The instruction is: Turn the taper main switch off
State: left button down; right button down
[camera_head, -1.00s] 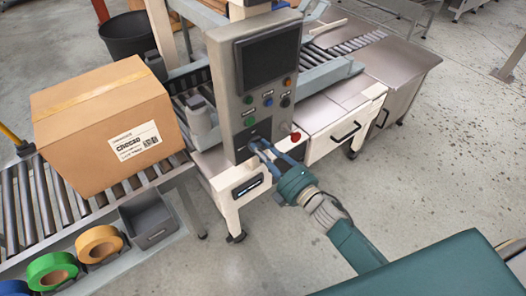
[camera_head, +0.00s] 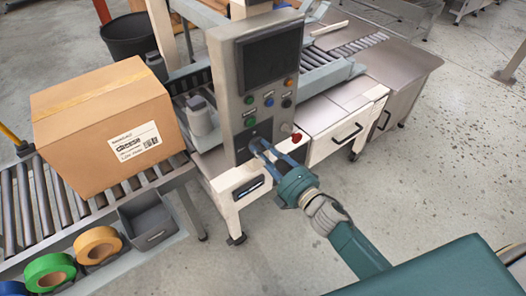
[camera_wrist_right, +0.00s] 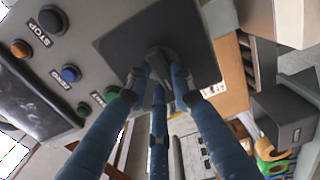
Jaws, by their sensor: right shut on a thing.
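The taper's grey control box (camera_head: 227,95) stands upright beside the roller line. Its main switch (camera_wrist_right: 160,57) is a dark rotary knob on a black square plate (camera_wrist_right: 190,35) in the right wrist view. In the head view the dark plate (camera_head: 262,130) shows low on the box, with the knob mostly hidden by my fingers. My right gripper (camera_head: 257,148) reaches in from the lower right. In the wrist view its blue fingers (camera_wrist_right: 162,88) are closed around the knob. I cannot read the knob's position marks. My left gripper is not in view.
A red button (camera_head: 296,137) sits close to the right of my fingers. Green, blue and orange buttons and a screen (camera_head: 270,58) are above. A cardboard box (camera_head: 105,125) lies on the rollers at left. Tape rolls (camera_head: 98,245) and a grey bin (camera_head: 148,222) are in front.

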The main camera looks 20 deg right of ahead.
jog(key=c, duration=1.5)
grip_release()
jog(key=v, duration=1.2)
jog(key=s+d+f+m+g+h, duration=0.2)
jog(key=s+f+m, duration=0.15)
jog(key=f, duration=0.65)
jog(key=s+d+f+m+g+h, duration=0.15)
jog(key=f+m, duration=0.25)
jog(key=f, duration=0.7)
jog(key=s+d+f+m+g+h, duration=0.2)
jog(key=s+f+m+g, duration=0.15)
jog(key=f, duration=0.65)
jog(key=s+a+f+m+g, duration=0.1)
jog(key=s+f+m+g, duration=0.2)
jog(key=s+f, duration=0.4)
jog(key=s+f+m+g, duration=0.3)
jog(key=s+f, duration=0.4)
jog(key=s, duration=0.6)
jog(key=s+a+f+m+g, duration=0.1)
jog(key=s+f+m+g, duration=0.1)
jog(key=s+f, duration=0.5)
jog(key=shift+s+a+f+m+g+h, duration=0.1)
jog(key=shift+s+a+m+g+h, duration=0.15)
jog(key=shift+s, duration=0.6)
jog(key=shift+s+a+m+g+h, duration=0.15)
jog(key=shift+s+g, duration=0.1)
jog(key=shift+s, duration=0.55)
